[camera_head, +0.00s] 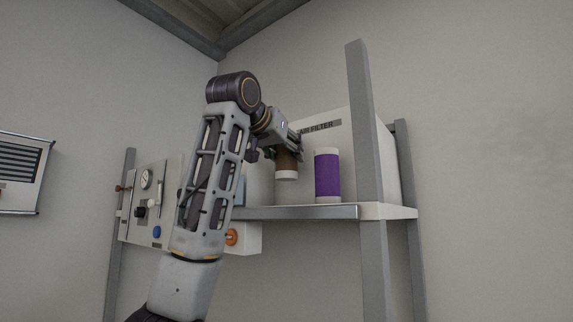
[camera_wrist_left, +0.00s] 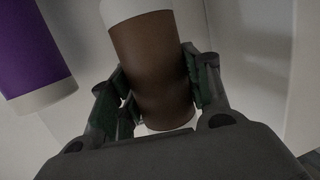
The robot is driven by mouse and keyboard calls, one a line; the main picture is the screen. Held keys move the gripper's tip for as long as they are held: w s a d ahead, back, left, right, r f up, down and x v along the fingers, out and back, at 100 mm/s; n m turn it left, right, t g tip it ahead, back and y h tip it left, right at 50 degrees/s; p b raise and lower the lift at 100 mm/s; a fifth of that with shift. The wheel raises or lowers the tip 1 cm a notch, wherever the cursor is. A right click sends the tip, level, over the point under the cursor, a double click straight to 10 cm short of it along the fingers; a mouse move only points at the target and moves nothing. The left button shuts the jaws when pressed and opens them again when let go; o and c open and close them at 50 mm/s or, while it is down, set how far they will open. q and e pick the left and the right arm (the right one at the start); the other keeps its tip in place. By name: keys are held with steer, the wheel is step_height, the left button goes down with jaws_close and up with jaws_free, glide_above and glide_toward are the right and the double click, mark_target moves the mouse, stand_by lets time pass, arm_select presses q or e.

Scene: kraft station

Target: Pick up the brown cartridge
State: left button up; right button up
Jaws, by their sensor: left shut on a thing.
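The brown cartridge (camera_head: 286,162) is a brown cylinder with white ends, held above the shelf in the head view. My left gripper (camera_head: 278,148) is shut on it, partly covering its upper part. In the left wrist view the brown cartridge (camera_wrist_left: 152,65) stands between the two fingers of my left gripper (camera_wrist_left: 155,95), which touch its sides. Its lower white end shows below the brown band in the head view, with a gap to the shelf. My right gripper is not in view.
A purple cartridge (camera_head: 327,175) with white ends stands on the shelf (camera_head: 300,212) just right of the brown one. Behind is a white panel labelled "AIR FILTER" (camera_head: 322,127). A grey post (camera_head: 366,130) rises at right. A gauge panel (camera_head: 150,205) is at left.

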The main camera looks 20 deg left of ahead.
arm_select(q)
steer(key=shift+r, duration=1.65)
